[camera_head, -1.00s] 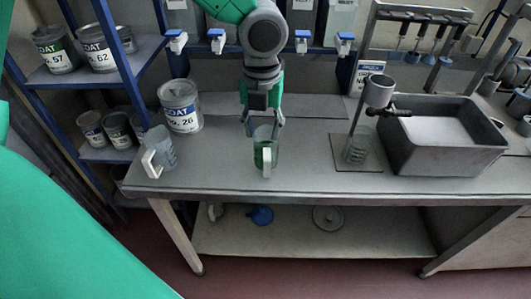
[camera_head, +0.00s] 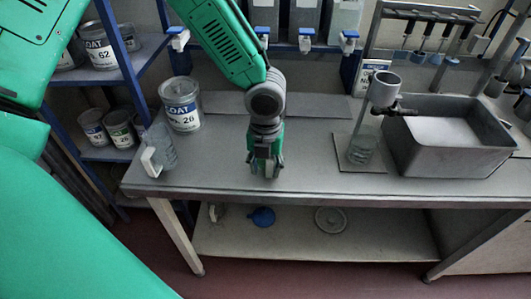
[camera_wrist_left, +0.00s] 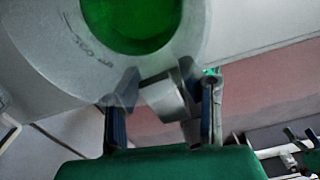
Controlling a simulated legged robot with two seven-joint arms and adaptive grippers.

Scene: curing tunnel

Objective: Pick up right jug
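The right jug (camera_wrist_left: 40,60) holds green liquid and fills the upper left of the left wrist view, seen from above. Its pale handle (camera_wrist_left: 163,97) lies between the two spread fingers of my left gripper (camera_wrist_left: 166,88), with a gap still showing beside it. In the head view my left gripper (camera_head: 265,172) points down at the front middle of the table and hides nearly all of this jug. The left jug (camera_head: 160,150), clear with a white handle, stands near the table's left corner. My right gripper is not in view.
A paint can (camera_head: 182,104) stands behind the left jug. A stand with a clear beaker (camera_head: 360,152) and a grey basin (camera_head: 450,150) are on the right. A blue-framed shelf (camera_head: 122,52) rises at left. The table's front edge is close to the gripper.

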